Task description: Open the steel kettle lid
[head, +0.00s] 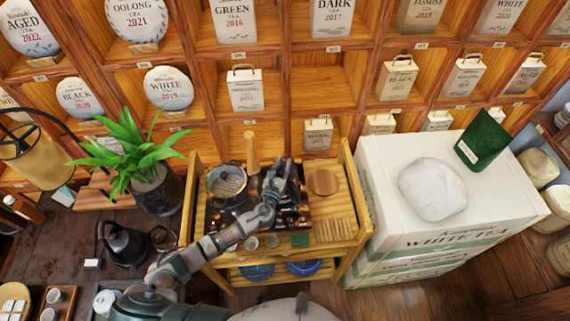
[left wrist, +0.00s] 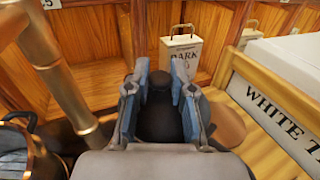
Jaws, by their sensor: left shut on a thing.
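In the left wrist view my left gripper (left wrist: 160,90) is shut on a black knob (left wrist: 162,77) that stands between its two fingers. A dark rounded surface below the knob, seemingly the kettle lid (left wrist: 160,122), shows between the fingers; whether it is raised or seated I cannot tell. In the head view my left gripper (head: 279,178) reaches over the right-middle part of the wooden cart. The steel kettle's body is mostly hidden there by the gripper and arm. My right gripper is not in view.
A pot with a glass lid (head: 227,181) stands left of the gripper, beside an upright wooden post (head: 251,152). A round wooden disc (head: 323,182) lies to the right. White tea boxes (head: 390,235) flank the cart; shelves (head: 275,84) rise behind.

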